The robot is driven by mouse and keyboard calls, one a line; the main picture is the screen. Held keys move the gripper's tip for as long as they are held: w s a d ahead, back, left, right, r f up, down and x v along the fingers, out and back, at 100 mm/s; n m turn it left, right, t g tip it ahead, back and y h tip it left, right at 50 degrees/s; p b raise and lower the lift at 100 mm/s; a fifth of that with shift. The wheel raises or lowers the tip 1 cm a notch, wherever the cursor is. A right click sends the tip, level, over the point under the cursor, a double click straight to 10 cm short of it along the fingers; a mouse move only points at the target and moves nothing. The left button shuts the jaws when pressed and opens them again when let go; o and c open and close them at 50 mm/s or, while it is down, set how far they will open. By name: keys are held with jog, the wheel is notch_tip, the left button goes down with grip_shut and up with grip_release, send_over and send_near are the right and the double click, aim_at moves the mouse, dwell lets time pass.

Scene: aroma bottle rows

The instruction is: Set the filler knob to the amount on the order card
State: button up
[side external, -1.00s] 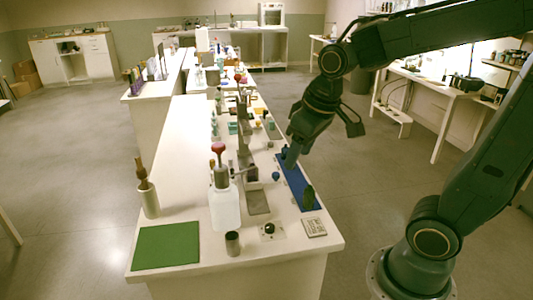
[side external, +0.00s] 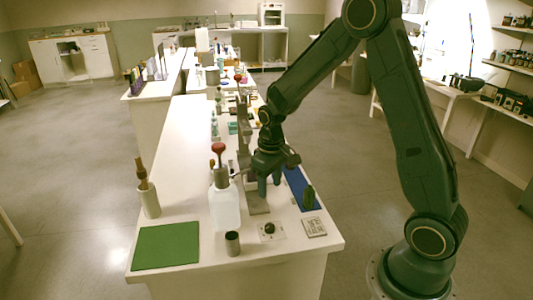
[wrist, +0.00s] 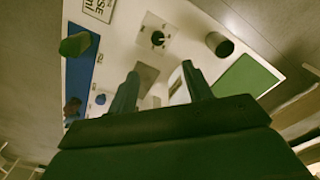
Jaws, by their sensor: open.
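The filler knob is a small black dial on a pale square plate (side external: 271,231), near the front edge of the bench. In the wrist view the black knob (wrist: 157,38) sits ahead of my fingers, with small marks around it. The order card (side external: 314,227) lies flat to the right of the knob; it also shows in the wrist view (wrist: 99,8), cut by the top edge, with only part of its print visible. My gripper (side external: 269,188) is open and empty, pointing down above the bench behind the knob; its two fingers (wrist: 160,90) stand apart in the wrist view.
A white bottle with a red top (side external: 224,205) stands left of my gripper. A metal cup (side external: 232,243) is left of the knob, and a green mat (side external: 166,246) lies farther left. A blue strip with a dark green piece (side external: 308,197) is on the right.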

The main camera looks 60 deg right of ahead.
aim_at(269, 226)
jog(key=shift+w+d+f, duration=0.15)
jog(key=shift+f, duration=0.4)
jog(key=shift+w+d+f, duration=0.1)
jog(key=shift+d+f, duration=0.05)
jog(key=shift+f, duration=0.35)
jog(key=shift+f, duration=0.1)
jog(key=shift+f, duration=6.8)
jog(key=c, duration=1)
